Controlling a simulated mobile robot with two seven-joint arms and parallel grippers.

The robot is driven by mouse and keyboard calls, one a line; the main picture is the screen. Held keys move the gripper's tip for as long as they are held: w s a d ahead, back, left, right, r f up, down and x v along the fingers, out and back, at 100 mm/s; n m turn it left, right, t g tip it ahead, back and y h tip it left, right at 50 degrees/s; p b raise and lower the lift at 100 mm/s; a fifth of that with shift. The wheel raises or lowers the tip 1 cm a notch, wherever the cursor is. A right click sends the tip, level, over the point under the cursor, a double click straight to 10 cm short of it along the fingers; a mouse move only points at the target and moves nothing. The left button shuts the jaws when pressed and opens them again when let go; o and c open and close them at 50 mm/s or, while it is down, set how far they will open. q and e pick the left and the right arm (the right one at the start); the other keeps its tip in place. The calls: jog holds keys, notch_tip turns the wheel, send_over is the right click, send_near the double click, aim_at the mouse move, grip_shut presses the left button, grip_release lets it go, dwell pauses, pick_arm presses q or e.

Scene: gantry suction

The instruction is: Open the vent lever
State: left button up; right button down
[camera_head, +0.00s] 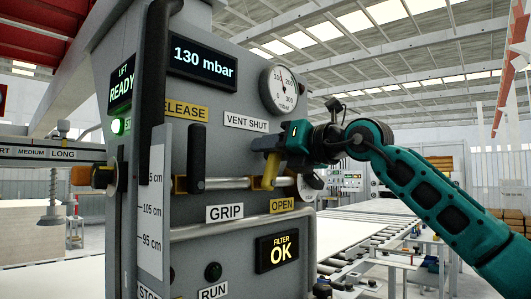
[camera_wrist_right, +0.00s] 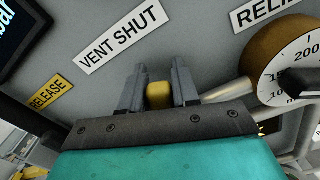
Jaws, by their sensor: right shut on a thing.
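The vent lever (camera_head: 269,174) is a yellow handle on a horizontal metal pipe on the grey machine's front. It lies between the VENT SHUT label (camera_head: 246,122) above and the OPEN label (camera_head: 282,205) below. My right gripper (camera_head: 271,149) comes in from the right and is shut on the lever's upper end. In the right wrist view, the lever's yellow end (camera_wrist_right: 159,95) sits between the two grey fingers (camera_wrist_right: 158,88). The fingers cover part of the lever. My left gripper is not in view.
A black GRIP handle (camera_head: 197,160) stands left of the lever. A pressure gauge (camera_head: 283,88) is above it; the display (camera_head: 204,62) reads 130 mbar. A metal rail (camera_head: 235,226) crosses below. A round dial (camera_wrist_right: 300,70) is close on the right in the wrist view.

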jog(key=shift+w+d+f+m+b, duration=0.15)
jog(key=shift+w+d+f+m, duration=0.1)
jog(key=shift+m, duration=0.45)
jog(key=shift+w+d+f+m+b, duration=0.15)
jog(key=shift+w+d+m, duration=0.1)
jog(key=shift+m, duration=0.45)
jog(key=c, duration=0.9)
grip_release()
jog(key=b+v, duration=0.2)
jog(key=v, duration=1.1)
jog(key=shift+c, duration=0.3)
